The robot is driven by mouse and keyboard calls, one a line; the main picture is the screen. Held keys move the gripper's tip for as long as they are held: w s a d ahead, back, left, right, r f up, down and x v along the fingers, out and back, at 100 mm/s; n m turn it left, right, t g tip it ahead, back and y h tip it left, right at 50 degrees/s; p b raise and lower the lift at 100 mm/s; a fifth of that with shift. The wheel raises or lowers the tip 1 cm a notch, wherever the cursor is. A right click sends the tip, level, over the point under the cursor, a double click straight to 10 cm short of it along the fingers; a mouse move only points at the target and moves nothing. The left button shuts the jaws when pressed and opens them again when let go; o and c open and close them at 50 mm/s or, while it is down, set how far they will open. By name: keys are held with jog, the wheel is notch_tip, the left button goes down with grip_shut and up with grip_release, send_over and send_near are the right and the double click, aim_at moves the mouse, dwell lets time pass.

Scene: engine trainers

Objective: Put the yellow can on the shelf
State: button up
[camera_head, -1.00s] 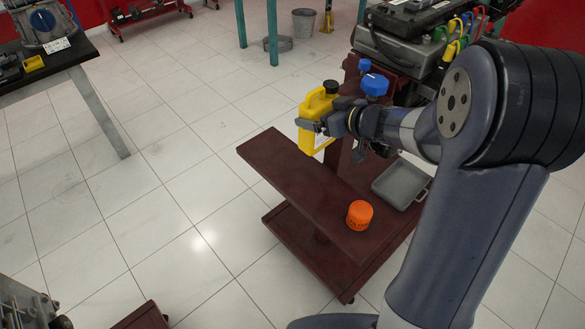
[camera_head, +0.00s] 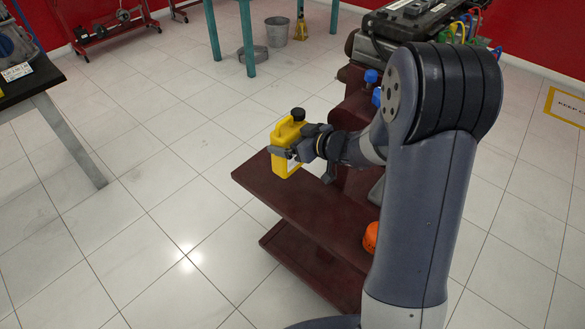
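The yellow can (camera_head: 287,143) has a black cap and is upright at the left end of the dark red shelf (camera_head: 318,217). My gripper (camera_head: 284,153) reaches it from the right, with its fingers around the can's body. The can's bottom appears at or just above the shelf's surface; I cannot tell whether it touches. A pale label on the can's side is partly hidden by the gripper.
An orange cap-like item (camera_head: 371,237) sits on the shelf's right part, partly hidden by my arm. A battery (camera_head: 405,22) with blue-capped parts nearby stands behind. A black table (camera_head: 30,85) is at the left. The white tiled floor in front is clear.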

aim_at(298, 164)
jog(key=shift+f+b, duration=0.75)
jog(key=shift+f, duration=3.65)
jog(key=shift+f, duration=0.1)
jog(key=o, duration=1.3)
jog(key=shift+f, duration=0.2)
jog(key=shift+c, duration=0.2)
jog(key=shift+o, duration=0.4)
jog(key=shift+r, duration=0.1)
jog(key=shift+r, duration=0.15)
jog(key=v, duration=1.2)
jog(key=shift+p, duration=0.4)
